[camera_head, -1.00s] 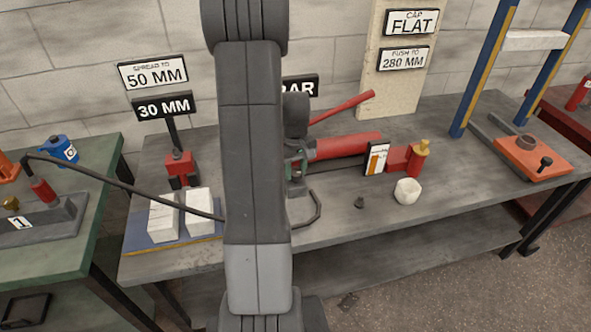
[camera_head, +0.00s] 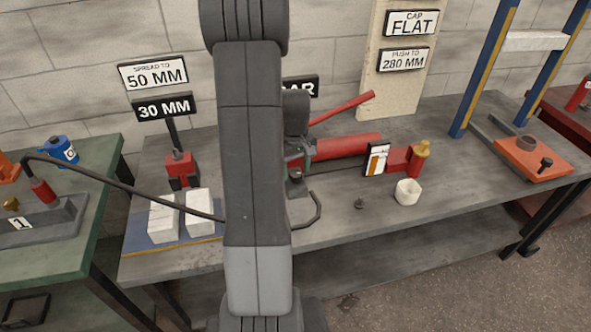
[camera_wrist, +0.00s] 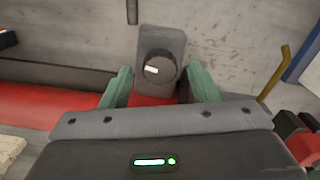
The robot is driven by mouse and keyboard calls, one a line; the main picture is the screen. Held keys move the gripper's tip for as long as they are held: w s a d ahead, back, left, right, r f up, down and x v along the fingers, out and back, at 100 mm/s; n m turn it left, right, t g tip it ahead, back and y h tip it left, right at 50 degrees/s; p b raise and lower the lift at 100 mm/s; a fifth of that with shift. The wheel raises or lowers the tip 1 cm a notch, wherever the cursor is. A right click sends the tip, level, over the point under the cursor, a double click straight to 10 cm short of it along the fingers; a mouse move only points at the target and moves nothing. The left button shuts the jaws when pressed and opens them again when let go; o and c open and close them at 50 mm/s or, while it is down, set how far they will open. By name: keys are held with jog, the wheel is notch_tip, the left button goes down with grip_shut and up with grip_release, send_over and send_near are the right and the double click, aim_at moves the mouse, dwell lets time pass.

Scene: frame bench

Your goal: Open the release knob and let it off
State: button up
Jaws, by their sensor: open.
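The release knob (camera_wrist: 160,68) is a dark round knob with a white mark, on a grey block at the end of the red hand pump. In the wrist view it appears between the two green fingers of my gripper (camera_wrist: 161,80), with a gap on each side; I cannot tell whether the fingertips reach its depth. In the head view my arm hides most of my gripper (camera_head: 291,160). The pump's red body (camera_head: 345,147) lies on the bench, with its red lever (camera_head: 342,107) raised. The body also shows in the wrist view (camera_wrist: 40,105).
A black hose (camera_head: 120,184) runs left from behind my arm. White blocks (camera_head: 164,221) and a small red spreader (camera_head: 180,168) stand left. The bench front is mostly clear.

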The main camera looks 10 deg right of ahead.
aim_at(296, 173)
notch_tip(296, 173, up, 13)
jog(key=shift+p, duration=0.3)
notch_tip(296, 173, down, 14)
jog(key=shift+r+b, duration=0.1)
jog(key=shift+b, duration=0.25)
dwell(0.4)
